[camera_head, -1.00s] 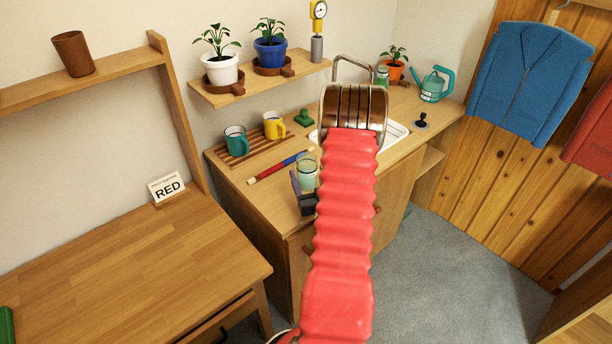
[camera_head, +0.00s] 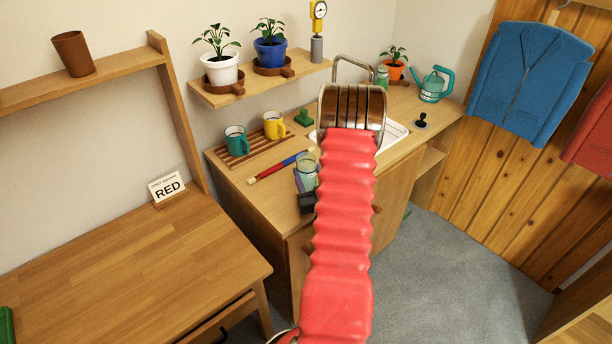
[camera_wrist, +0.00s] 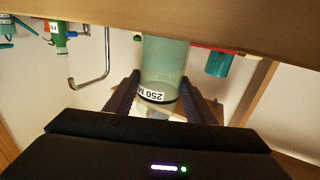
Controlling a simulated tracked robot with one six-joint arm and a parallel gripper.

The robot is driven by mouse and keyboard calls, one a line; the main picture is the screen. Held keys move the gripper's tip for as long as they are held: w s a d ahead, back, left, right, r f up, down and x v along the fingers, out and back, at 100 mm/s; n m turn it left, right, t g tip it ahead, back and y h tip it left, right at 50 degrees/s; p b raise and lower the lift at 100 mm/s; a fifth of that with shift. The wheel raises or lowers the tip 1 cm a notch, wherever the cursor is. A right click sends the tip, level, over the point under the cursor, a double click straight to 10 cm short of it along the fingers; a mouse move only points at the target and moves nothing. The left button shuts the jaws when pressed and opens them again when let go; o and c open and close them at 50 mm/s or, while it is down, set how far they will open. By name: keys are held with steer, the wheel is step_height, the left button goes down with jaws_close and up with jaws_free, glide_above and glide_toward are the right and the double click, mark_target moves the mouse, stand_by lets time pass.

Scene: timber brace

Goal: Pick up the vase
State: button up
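The vase appears to be a clear, greenish glass vessel (camera_head: 307,171) standing near the front of the counter. In the wrist view, which is upside down, the glass (camera_wrist: 164,66) shows a white label reading "250 M". My gripper (camera_wrist: 161,88) has one dark finger on each side of the glass, with no clear gap visible. It looks shut on the glass. In the head view, my red arm hides most of the gripper and the right edge near the glass.
A red and blue rod (camera_head: 278,167) lies just behind the glass. A slatted rack (camera_head: 258,150) holds a green mug (camera_head: 236,142) and a yellow mug (camera_head: 273,126). The sink (camera_head: 394,132) is at right. The wooden desk (camera_head: 120,265) is mostly clear.

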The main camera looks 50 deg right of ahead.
steer(key=c, duration=0.7)
steer(key=shift+r, duration=0.15)
steer(key=shift+r, duration=4.9)
